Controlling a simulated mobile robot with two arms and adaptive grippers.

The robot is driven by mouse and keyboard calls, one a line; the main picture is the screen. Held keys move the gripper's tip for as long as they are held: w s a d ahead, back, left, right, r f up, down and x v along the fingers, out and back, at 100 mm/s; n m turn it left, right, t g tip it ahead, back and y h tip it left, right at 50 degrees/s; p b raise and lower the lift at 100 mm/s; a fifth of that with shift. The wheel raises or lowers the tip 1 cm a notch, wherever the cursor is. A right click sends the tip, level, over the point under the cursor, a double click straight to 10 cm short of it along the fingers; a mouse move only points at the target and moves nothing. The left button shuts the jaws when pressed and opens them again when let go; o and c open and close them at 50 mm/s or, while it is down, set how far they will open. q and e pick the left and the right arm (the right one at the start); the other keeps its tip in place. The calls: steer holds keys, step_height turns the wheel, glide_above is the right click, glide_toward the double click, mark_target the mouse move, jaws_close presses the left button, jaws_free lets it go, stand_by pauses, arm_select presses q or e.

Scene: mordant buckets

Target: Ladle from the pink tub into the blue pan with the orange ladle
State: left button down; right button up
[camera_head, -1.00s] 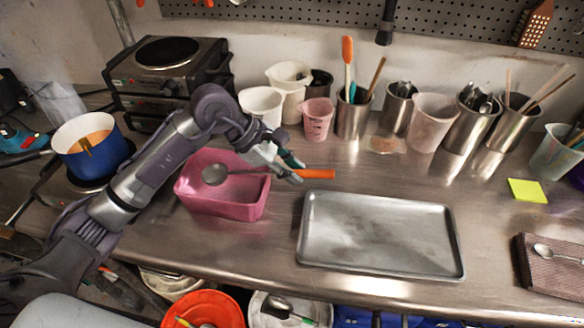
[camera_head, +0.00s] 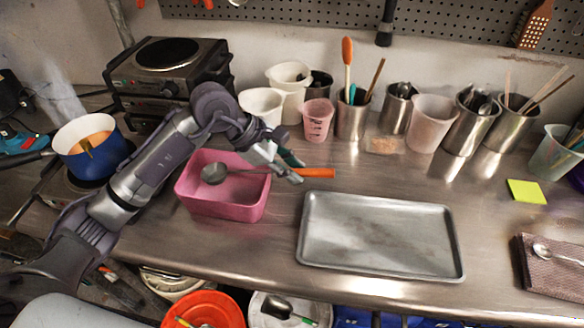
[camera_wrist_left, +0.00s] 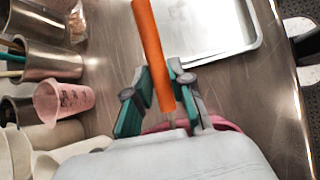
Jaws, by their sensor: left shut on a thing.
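The orange ladle (camera_head: 318,173) has an orange handle and a grey metal bowl. My left gripper (camera_head: 291,172) is shut on its handle; the handle also shows between the fingers in the left wrist view (camera_wrist_left: 152,50). The ladle lies level, with its bowl over the left part of the pink tub (camera_head: 235,205). I cannot tell whether the bowl holds anything. The tub stands on the steel counter, and its contents are not clear. The blue pan (camera_head: 82,163) stands on a burner at the left, with orange liquid and a brown stick inside. My right gripper is not in view.
A metal tray (camera_head: 380,264) lies right of the tub. Cups and steel canisters (camera_head: 353,116) line the back wall. A stacked hotplate (camera_head: 168,75) stands behind my left arm. The counter (camera_head: 440,180) behind the tray is clear.

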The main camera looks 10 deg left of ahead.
arm_select(q)
steer(key=shift+r+p, duration=1.25)
steer(key=shift+r, duration=1.45)
steer(key=shift+r+y+p, duration=0.4)
steer(key=shift+r+p, duration=0.35)
steer(key=shift+p, duration=0.05)
steer(key=shift+r+y+p, duration=0.25)
steer(key=shift+y+p, duration=0.05)
steer(key=shift+f, duration=0.1)
